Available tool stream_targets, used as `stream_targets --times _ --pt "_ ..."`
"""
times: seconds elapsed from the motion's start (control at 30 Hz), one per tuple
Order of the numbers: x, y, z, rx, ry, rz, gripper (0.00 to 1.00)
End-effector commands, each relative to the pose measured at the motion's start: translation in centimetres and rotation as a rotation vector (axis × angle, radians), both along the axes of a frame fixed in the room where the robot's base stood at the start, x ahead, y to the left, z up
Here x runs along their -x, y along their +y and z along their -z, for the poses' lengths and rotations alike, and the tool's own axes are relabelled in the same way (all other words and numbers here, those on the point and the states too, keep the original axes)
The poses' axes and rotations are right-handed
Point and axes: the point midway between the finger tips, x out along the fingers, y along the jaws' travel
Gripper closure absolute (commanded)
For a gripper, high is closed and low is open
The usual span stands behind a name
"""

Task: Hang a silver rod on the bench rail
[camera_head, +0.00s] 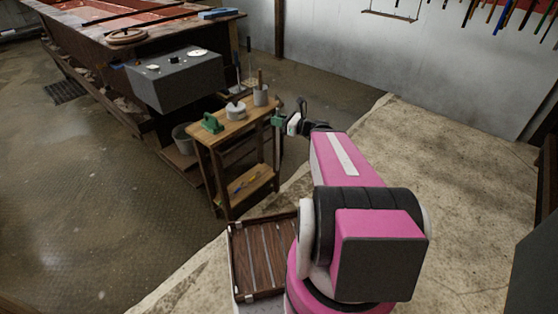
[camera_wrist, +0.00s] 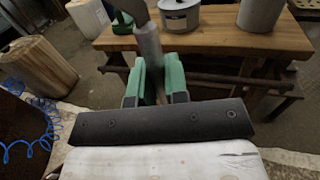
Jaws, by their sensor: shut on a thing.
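My gripper (camera_wrist: 159,80) has green fingers and is shut on a silver rod (camera_wrist: 149,43), whose grey upper part rises above the fingers in the wrist view. Its lower part is mostly hidden between the fingers. In the head view my gripper (camera_head: 280,120) is small, beside the right end of the wooden bench (camera_head: 236,126), and the rod is hard to make out. In the wrist view a dark brown rail (camera_wrist: 205,82) runs along the bench's near side, below the top (camera_wrist: 215,38). The fingers are in front of it; I cannot tell if the rod touches it.
On the bench are a green object (camera_head: 212,122), a white-grey pot (camera_head: 235,111) and a grey cup (camera_head: 261,96). A dark wooden tray (camera_head: 232,262) with several silver strips lies near my base. A grey control box (camera_head: 176,80) stands behind the bench.

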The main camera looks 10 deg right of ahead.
Motion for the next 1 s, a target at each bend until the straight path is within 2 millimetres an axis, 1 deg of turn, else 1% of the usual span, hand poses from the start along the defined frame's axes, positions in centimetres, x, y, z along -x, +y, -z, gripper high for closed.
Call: stream_targets --times 0.03,0.1,0.4,0.5,0.6,0.7,0.87,1.0 --pt "-0.1 -0.2 1.7 -0.003 0.004 0.007 1.00" --pt "0.0 -0.4 3.7 -0.004 0.003 0.017 1.00" --pt "1.4 -1.1 12.2 -0.002 0.004 0.064 1.00" --pt "1.9 -1.3 14.4 0.001 0.004 0.078 1.00" --pt "2.4 -1.3 16.1 0.004 0.004 0.088 1.00" --pt "2.8 -1.4 17.2 0.005 0.004 0.095 1.00" --pt "2.8 -1.4 17.7 0.006 0.002 0.099 1.00" --pt "2.3 -1.3 17.7 0.006 0.002 0.099 1.00"
